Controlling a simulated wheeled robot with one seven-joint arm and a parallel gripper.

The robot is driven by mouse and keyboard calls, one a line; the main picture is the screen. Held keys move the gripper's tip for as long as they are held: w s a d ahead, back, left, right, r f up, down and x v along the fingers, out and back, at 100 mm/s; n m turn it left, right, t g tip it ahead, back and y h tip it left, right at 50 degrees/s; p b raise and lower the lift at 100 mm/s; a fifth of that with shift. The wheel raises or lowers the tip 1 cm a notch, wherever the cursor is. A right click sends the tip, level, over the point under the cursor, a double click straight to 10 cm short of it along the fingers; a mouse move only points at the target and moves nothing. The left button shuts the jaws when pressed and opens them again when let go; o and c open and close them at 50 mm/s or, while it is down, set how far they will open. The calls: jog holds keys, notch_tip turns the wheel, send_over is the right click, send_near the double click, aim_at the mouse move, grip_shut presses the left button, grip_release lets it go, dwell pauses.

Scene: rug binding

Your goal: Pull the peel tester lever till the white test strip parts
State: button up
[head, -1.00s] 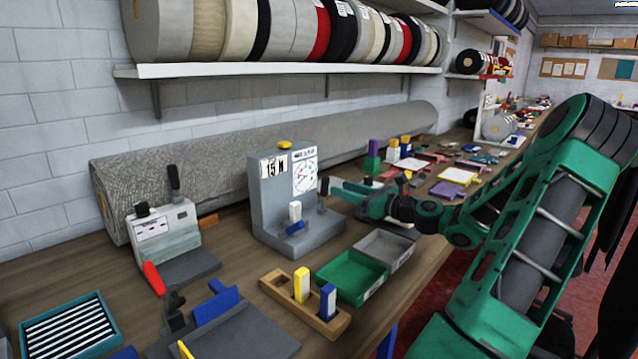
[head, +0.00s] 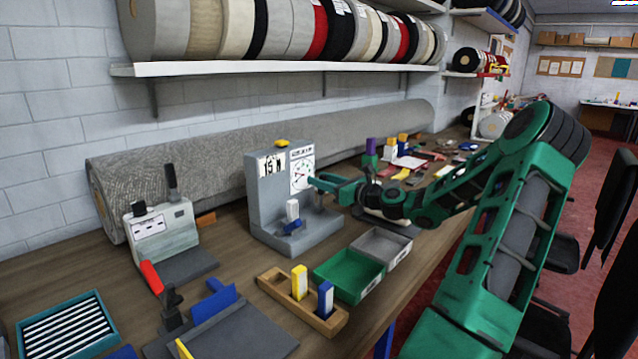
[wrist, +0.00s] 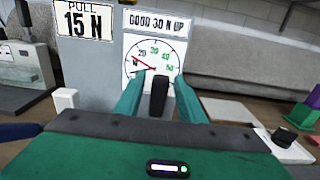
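The grey peel tester (head: 262,205) stands on the bench with a "15 N" card and a round dial (head: 301,175). In the wrist view the dial (wrist: 152,58) has a red needle pointing to the upper left, at the low end. The black lever (wrist: 159,97) stands upright in front of the dial, between my two green fingers. My gripper (wrist: 160,85) looks open, with a narrow gap beside the lever. In the head view my gripper (head: 315,182) hides the lever. A white upright piece (head: 292,210) stands on the tester's base above a blue part; I cannot tell whether it is the test strip.
A green tray (head: 345,290) and a grey tray (head: 398,250) lie in front of the tester. A wooden holder (head: 285,293) with yellow and blue blocks is nearby. Another grey device (head: 160,235) stands left. A rolled rug (head: 220,170) lies behind.

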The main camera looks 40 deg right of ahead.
grip_shut()
jog(key=shift+s+d+f+t, duration=0.1)
jog(key=shift+s+f+t, duration=0.1)
jog(key=shift+s+t, duration=0.55)
jog(key=shift+s+d+f+t, duration=0.1)
jog(key=shift+s+f+t, duration=0.05)
jog(key=shift+s+t, duration=0.55)
jog(key=shift+o, duration=1.1)
grip_release()
jog(key=v, duration=1)
jog(key=shift+s+f, duration=0.15)
jog(key=shift+s, duration=0.1)
